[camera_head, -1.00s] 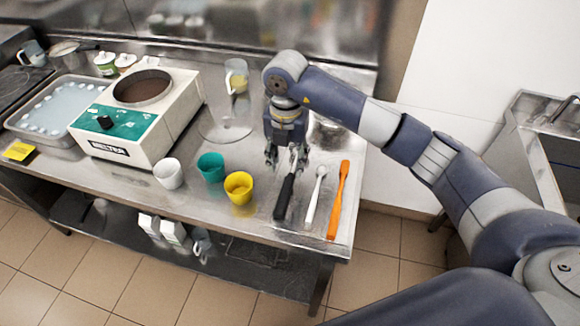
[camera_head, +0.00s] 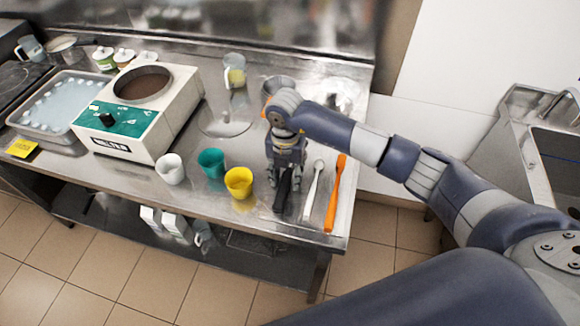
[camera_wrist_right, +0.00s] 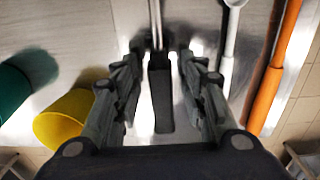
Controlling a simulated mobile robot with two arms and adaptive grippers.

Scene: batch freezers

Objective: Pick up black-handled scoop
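The black-handled scoop (camera_head: 282,196) lies on the steel table near its front edge, left of a white utensil. Its black handle (camera_wrist_right: 162,95) shows in the right wrist view, between my right gripper's two fingers. My right gripper (camera_head: 286,184) is over the handle and pointing down. In the right wrist view the fingers (camera_wrist_right: 161,85) are apart, with a gap on each side of the handle. The scoop's far end is hidden by my gripper in the head view. My left gripper is not in view.
A white utensil (camera_head: 312,190) and an orange spatula (camera_head: 335,193) lie close on the right. A yellow cup (camera_head: 239,183), a teal cup (camera_head: 211,163) and a white cup (camera_head: 171,169) stand to the left. The white melter (camera_head: 140,112) stands further left.

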